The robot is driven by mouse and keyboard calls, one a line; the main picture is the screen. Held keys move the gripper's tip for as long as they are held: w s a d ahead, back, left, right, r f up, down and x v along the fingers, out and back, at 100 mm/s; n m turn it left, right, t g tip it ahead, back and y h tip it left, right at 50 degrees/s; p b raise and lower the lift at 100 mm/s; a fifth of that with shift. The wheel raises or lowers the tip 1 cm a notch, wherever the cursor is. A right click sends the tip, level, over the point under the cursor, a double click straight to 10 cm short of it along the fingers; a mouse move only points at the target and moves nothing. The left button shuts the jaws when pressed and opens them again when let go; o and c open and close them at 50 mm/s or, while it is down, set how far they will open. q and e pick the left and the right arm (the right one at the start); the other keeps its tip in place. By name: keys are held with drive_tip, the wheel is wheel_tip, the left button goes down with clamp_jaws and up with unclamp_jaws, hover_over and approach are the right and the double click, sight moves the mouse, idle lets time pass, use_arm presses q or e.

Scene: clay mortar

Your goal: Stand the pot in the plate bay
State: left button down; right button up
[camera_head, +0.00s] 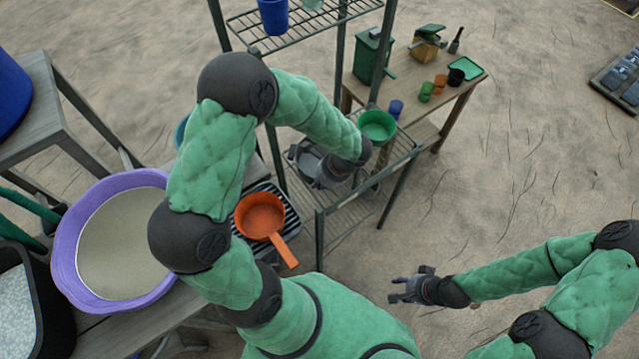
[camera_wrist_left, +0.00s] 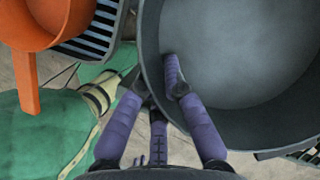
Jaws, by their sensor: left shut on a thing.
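A grey pot (camera_head: 308,162) is at the wire rack's lower shelf, partly hidden by my left arm. My left gripper (camera_head: 325,174) is shut on the pot's wall; in the left wrist view the gripper (camera_wrist_left: 155,80) has one finger inside the grey pot (camera_wrist_left: 230,55) and another outside. I cannot tell whether the pot touches the shelf. A black slatted rack (camera_head: 291,219) lies left of it, with an orange pan (camera_head: 260,216) on it. I cannot tell which part is the plate bay. My right gripper (camera_head: 405,287) is open and empty above the floor.
The wire rack (camera_head: 318,215) has upright posts close to my left arm. A green bucket (camera_head: 377,126) stands beside the pot. A purple-rimmed basin (camera_head: 67,262) stands at the left. A wooden table (camera_head: 408,92) with small cups is behind. The right floor is mostly clear.

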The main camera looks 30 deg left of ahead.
use_arm(q)
drive_tip(key=shift+r, duration=0.15)
drive_tip(key=shift+f, duration=0.25)
drive_tip(key=c, duration=1.4)
unclamp_jaws()
drive_tip(key=shift+o, duration=0.2)
drive_tip(key=shift+r, duration=0.2)
